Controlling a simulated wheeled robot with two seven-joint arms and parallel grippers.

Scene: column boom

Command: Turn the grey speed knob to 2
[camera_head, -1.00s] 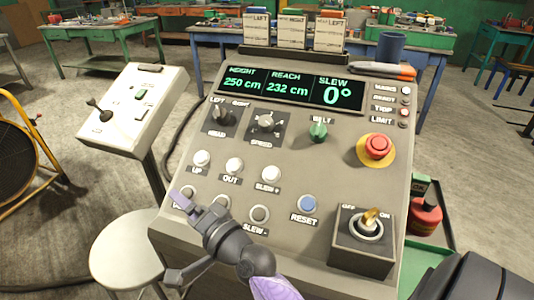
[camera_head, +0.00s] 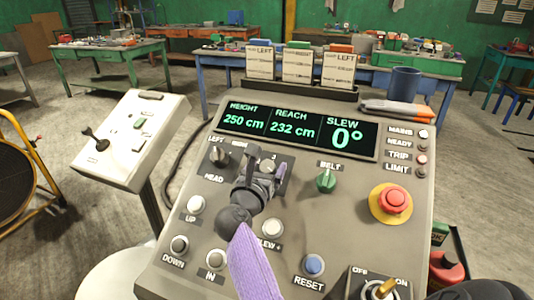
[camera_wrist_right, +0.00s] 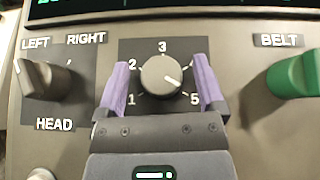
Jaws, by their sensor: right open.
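The grey speed knob (camera_wrist_right: 158,70) sits on a dark plate with numbers around it in the right wrist view. Its white mark points right and a little down, toward the 5 side. The 4 is hidden. In the head view the knob (camera_head: 267,165) is partly covered by my right gripper (camera_head: 266,168). In the right wrist view my right gripper (camera_wrist_right: 162,77) is open, with one purple finger on each side of the knob and a gap showing on both sides. My left gripper is out of view.
The head knob (camera_wrist_right: 45,75) is left of the speed knob, and the green belt knob (camera_head: 326,181) is right. A red emergency button (camera_head: 393,199), a key switch (camera_head: 386,287) and push buttons share the panel. The display (camera_head: 297,130) reads slew 0°.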

